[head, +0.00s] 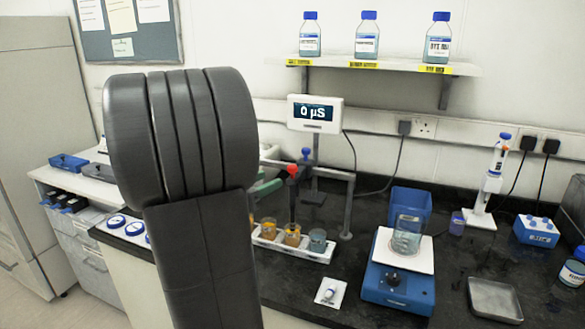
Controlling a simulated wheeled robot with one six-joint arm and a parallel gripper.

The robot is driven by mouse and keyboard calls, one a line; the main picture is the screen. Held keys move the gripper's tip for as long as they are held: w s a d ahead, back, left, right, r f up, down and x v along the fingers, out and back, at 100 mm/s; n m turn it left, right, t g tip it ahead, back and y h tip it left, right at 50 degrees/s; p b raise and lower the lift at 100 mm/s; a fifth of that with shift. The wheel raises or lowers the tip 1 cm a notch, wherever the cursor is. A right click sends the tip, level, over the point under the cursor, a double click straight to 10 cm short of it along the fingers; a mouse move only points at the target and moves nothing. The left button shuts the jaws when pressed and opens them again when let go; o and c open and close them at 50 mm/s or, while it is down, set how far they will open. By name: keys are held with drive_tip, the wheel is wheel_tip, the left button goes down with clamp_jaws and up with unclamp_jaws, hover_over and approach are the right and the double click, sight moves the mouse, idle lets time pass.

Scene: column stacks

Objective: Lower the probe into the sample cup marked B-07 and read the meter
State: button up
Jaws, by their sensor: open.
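The meter (315,114) is a white display box on a post and reads 0 µS. A slim probe with a red top (292,171) stands upright by the grey frame (350,205). Its lower end is over or in an orange cup (292,236); I cannot tell which. An amber cup (268,229) is left of it and a grey-blue cup (317,241) right, all in a white rack (305,252). Cup marks are unreadable, so I cannot pick out B-07. I cannot make out my gripper.
A blue stirrer (397,288) with a beaker (407,236) stands right of the rack. A small white card (330,293) lies in front. Bare black bench shows around them.

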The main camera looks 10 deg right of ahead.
sight(289, 170)
drive_tip(key=p+x, duration=0.1)
drive_tip(key=x, duration=0.8)
drive_tip(key=shift+w+d, duration=0.2)
drive_tip(key=shift+d, duration=0.15)
clamp_jaws()
